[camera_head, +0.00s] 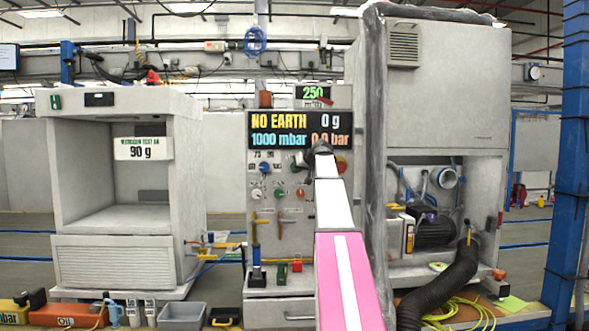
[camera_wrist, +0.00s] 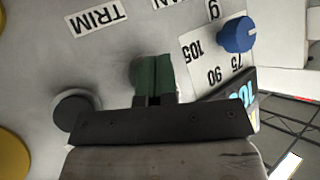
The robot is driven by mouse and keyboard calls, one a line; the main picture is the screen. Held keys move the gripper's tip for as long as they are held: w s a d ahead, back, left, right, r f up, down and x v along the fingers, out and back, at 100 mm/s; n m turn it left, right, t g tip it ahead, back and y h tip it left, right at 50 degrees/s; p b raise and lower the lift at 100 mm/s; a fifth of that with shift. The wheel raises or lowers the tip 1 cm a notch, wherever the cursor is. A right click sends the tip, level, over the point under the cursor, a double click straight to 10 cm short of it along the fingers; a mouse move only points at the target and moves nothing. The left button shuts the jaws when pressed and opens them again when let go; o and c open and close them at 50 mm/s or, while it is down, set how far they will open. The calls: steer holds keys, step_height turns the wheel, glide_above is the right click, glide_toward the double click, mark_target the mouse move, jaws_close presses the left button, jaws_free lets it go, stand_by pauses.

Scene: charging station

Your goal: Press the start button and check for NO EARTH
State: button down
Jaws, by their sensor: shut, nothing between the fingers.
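The control panel (camera_head: 265,212) stands in the middle of the head view. Its display (camera_head: 300,130) reads NO EARTH, 0 g, 1000 mbar and 0.0 bar. My gripper (camera_head: 319,148) is in front of the panel's upper right, just under the display. In the wrist view my gripper (camera_wrist: 154,99) is shut and empty, its tips in front of a green control (camera_wrist: 150,72). The fingers partly hide this control, and I cannot tell whether they touch it. No start label is readable.
A black round button (camera_wrist: 75,110) and a blue knob (camera_wrist: 237,35) flank the green control. A red button (camera_head: 342,165) is close right of my gripper. A white cabinet (camera_head: 120,262) stands left, a tall grey cabinet (camera_head: 450,90) right, with a black hose (camera_head: 437,290) below.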

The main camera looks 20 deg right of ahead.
steer(key=shift+s+a, duration=0.1)
steer(key=shift+s, duration=0.35)
steer(key=shift+s, duration=0.1)
steer(key=s, duration=0.2)
steer(key=s+a, duration=0.1)
steer(key=s, duration=0.1)
steer(key=shift+s+a, duration=0.2)
steer(key=shift+s, duration=0.1)
stand_by(0.7)
steer(key=s+a+f+g, duration=0.2)
steer(key=a+f, duration=0.2)
steer(key=f, duration=0.8)
steer(key=s+a+f+m+g+h, duration=0.1)
steer(key=s+a+f+g, duration=0.3)
steer(key=f, duration=0.7)
steer(key=s+a+f+t, duration=0.1)
steer(key=a+f, duration=0.4)
steer(key=f, duration=0.7)
steer(key=s+a+f+g+h, duration=0.1)
steer(key=s+a+f+g, duration=0.2)
steer(key=s+f, duration=0.9)
steer(key=s+a+f+g+h, duration=0.2)
steer(key=s+a+f, duration=0.5)
steer(key=s+f, duration=0.5)
step_height(320, 180, down, 3)
steer(key=shift+s+a+m+g+h, duration=0.2)
steer(key=shift+s+m+g+h, duration=0.15)
steer(key=shift+g, duration=0.35)
